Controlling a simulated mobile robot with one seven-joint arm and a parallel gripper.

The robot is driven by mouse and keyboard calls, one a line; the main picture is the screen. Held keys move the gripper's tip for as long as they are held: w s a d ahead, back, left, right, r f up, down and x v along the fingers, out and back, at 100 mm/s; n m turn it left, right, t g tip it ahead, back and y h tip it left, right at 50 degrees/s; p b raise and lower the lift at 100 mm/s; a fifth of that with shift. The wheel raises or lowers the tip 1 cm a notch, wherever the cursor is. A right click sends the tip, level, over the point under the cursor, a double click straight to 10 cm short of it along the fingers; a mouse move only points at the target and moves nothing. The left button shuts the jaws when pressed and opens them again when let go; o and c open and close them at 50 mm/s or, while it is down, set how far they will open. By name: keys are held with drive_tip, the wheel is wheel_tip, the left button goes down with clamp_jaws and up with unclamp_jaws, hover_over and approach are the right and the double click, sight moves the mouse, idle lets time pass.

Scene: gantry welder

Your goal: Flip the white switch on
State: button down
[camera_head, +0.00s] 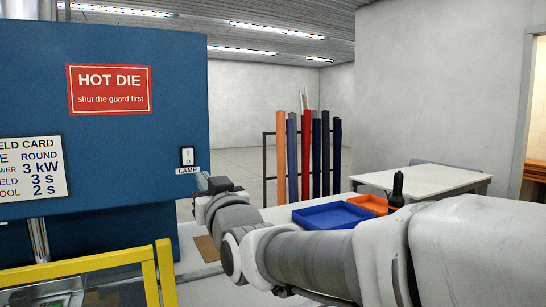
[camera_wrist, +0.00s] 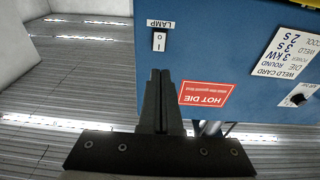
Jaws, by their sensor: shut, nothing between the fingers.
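The white switch (camera_head: 187,156) is a small rocker marked I and O on the blue panel (camera_head: 110,220), near its right edge. A LAMP label (camera_head: 188,170) sits under it. I cannot tell which side of the rocker is pressed in. In the wrist view, which is upside down, the switch (camera_wrist: 159,41) shows just beyond my fingertips. My gripper (camera_wrist: 160,71) is shut and empty, and a gap seems to remain between it and the switch. In the head view my gripper (camera_head: 203,181) is just below and right of the label.
A red HOT DIE sign (camera_head: 109,89) and a white weld card (camera_head: 32,167) are on the panel. A yellow guard rail (camera_head: 90,264) stands at lower left. A blue tray (camera_head: 333,215) and an orange tray (camera_head: 369,204) lie right, behind my arm. Coloured tubes (camera_head: 292,158) stand in a rack.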

sight(187, 154)
idle(0.4)
drive_tip(key=p+x, duration=0.2)
drive_tip(key=x, duration=1.2)
